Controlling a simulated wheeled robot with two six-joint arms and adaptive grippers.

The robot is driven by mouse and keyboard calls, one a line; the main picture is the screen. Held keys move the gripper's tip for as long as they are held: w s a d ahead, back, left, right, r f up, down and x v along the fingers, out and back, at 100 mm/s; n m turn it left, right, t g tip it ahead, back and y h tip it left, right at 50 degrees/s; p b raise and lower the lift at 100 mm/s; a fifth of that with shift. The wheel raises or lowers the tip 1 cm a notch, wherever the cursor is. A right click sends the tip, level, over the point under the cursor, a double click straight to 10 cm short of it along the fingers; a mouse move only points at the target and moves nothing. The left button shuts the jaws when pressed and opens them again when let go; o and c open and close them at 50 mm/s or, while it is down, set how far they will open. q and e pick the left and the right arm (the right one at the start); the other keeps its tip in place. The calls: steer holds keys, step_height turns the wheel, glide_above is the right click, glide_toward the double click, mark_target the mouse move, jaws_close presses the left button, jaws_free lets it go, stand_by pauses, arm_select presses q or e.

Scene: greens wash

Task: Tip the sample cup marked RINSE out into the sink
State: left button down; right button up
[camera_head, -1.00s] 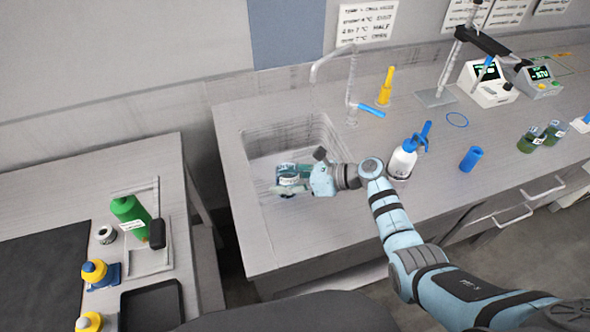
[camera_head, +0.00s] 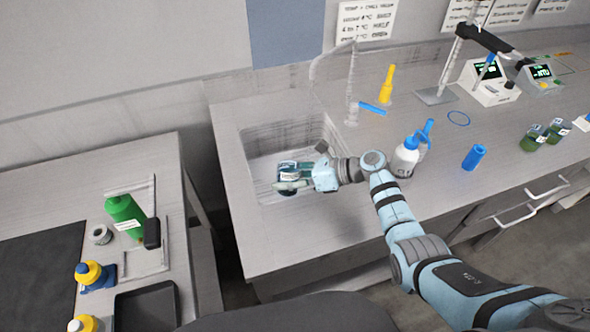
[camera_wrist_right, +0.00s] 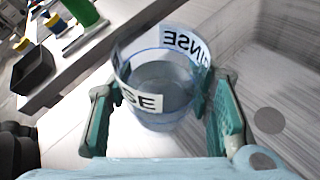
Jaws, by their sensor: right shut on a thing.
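My right gripper (camera_head: 290,181) is over the sink basin (camera_head: 256,180), reaching in from the right. It is shut on the clear sample cup marked RINSE. In the right wrist view the cup (camera_wrist_right: 165,120) sits between the two teal fingers (camera_wrist_right: 160,118), and its white label reads RINSE. A greyish, see-through content shows inside the cup; how much liquid it is, I cannot tell. In the head view the fingers largely hide the cup, and its exact tilt is unclear. My left gripper is not in view.
Green sample cups (camera_head: 532,139) are farther right. A side table at left holds a green bottle (camera_head: 124,214).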

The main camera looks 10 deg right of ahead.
steer(key=shift+w, duration=0.15)
steer(key=shift+d+r+m, duration=0.1)
steer(key=shift+d+m, duration=0.05)
steer(key=shift+m, duration=0.15)
steer(key=shift+b, duration=0.3)
steer(key=shift+w+g, duration=0.3)
steer(key=shift+s+r+b, duration=0.1)
steer(key=shift+b, duration=0.2)
steer(key=shift+d+r+m, duration=0.1)
steer(key=shift+m, duration=0.2)
